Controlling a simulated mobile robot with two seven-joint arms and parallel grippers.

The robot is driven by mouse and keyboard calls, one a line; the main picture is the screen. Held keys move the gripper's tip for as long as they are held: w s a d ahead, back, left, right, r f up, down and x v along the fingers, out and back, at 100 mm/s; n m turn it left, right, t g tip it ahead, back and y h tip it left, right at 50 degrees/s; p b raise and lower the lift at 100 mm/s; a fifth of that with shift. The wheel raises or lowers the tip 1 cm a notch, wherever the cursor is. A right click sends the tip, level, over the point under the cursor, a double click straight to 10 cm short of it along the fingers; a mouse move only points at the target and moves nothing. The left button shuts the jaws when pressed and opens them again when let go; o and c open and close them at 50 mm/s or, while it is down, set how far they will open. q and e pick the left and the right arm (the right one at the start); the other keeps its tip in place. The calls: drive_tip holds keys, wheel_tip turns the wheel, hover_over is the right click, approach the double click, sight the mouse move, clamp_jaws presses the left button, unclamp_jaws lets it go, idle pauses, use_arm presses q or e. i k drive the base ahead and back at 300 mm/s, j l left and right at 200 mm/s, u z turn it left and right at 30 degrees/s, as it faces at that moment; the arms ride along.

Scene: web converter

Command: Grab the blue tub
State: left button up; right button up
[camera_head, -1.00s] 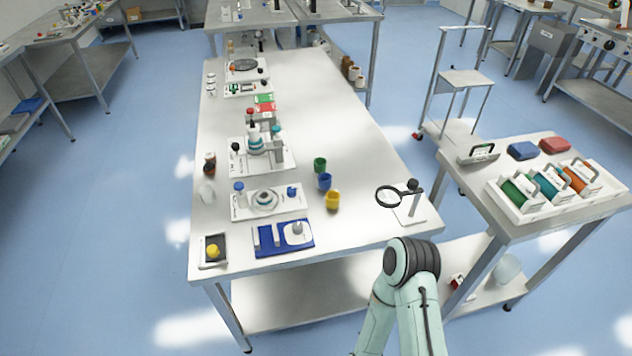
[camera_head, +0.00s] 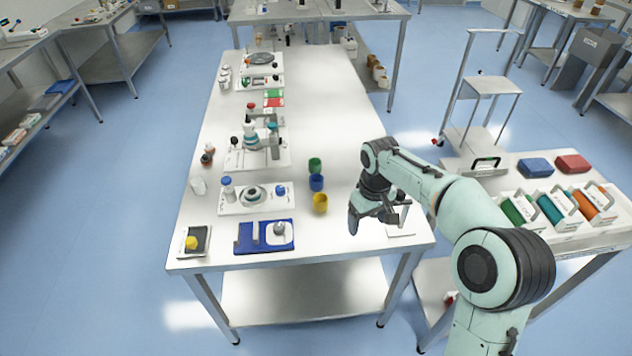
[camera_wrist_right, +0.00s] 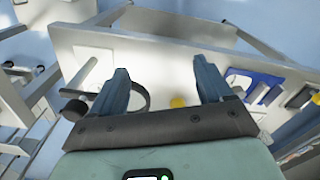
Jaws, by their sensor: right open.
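The blue tub (camera_head: 316,182) stands upright on the steel table (camera_head: 345,120), between a green tub (camera_head: 314,165) behind it and a yellow tub (camera_head: 320,203) in front. My right gripper (camera_head: 362,218) is above the table, to the right of the tubs and apart from them. In the right wrist view its two fingers (camera_wrist_right: 166,80) are spread with nothing between them. The yellow tub shows beyond them (camera_wrist_right: 178,101); I cannot make out the blue tub there. My left gripper is not in view.
A magnifier stand (camera_head: 402,222) is beside my right gripper, partly covered by my arm; its ring shows near a finger (camera_wrist_right: 140,103). A blue tray (camera_head: 262,246) and a white board (camera_head: 230,205) lie left of the tubs. The table behind the tubs is clear.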

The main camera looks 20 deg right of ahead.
sight(316, 180)
drive_tip(key=i, duration=0.95)
